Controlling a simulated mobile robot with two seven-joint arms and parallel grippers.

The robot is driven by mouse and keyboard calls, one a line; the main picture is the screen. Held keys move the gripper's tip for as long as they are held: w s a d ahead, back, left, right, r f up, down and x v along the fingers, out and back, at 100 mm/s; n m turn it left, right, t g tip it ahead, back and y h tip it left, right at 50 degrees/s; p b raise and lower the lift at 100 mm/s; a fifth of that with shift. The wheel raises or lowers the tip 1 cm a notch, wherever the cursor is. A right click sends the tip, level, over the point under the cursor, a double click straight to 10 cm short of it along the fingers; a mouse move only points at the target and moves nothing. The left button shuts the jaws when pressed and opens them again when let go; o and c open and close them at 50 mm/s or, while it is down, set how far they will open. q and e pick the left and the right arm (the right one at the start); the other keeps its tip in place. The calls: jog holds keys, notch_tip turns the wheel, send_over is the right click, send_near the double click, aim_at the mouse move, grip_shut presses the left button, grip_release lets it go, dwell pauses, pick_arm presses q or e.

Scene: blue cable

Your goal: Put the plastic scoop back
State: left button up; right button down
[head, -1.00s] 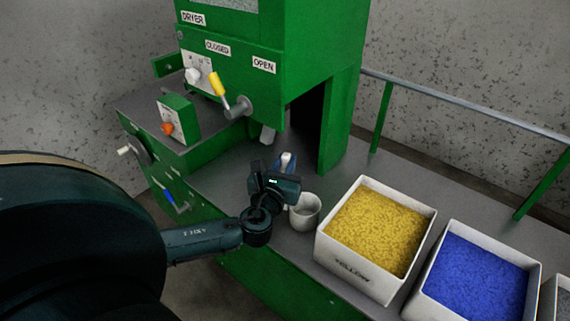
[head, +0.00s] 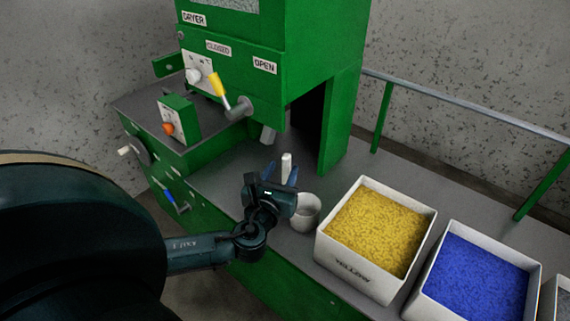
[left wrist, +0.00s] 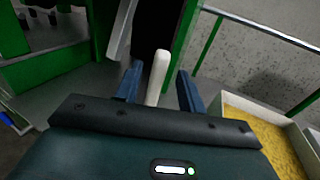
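The plastic scoop is a white cup (head: 305,211) with an upright white handle (head: 287,167). It stands on the grey machine deck, left of the yellow bin. My left gripper (head: 281,172) is just in front of the scoop, its blue fingers apart on either side of the handle. The scoop's cup is hidden there by the gripper body. My right gripper is not in view.
A white bin of yellow pellets (head: 323,246) and a white bin of blue pellets (head: 424,288) stand to the right. The green dryer (head: 330,40) rises behind, with a yellow-handled lever (head: 217,84). A grey rail (head: 470,106) runs along the back. Grey deck is free behind the bins.

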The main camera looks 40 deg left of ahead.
pick_arm(q)
jog(key=v, duration=0.9)
jog(key=s+d+f+n+g+h, duration=0.3)
jog(key=d+f+n+g+h, duration=0.15)
jog(key=d+f+n, duration=0.4)
jog(key=s+d+f+n+h, duration=0.1)
jog(key=d+n, duration=0.3)
jog(key=n, duration=0.7)
jog(key=s+d+f+n+h, duration=0.1)
jog(key=s+d+n+h, duration=0.2)
jog(key=n, duration=0.7)
jog(key=shift+s+d+n+g+h, duration=0.15)
jog(key=shift+d+n+g+h, duration=0.25)
jog(key=shift+h, duration=0.25)
jog(key=shift+d, duration=0.1)
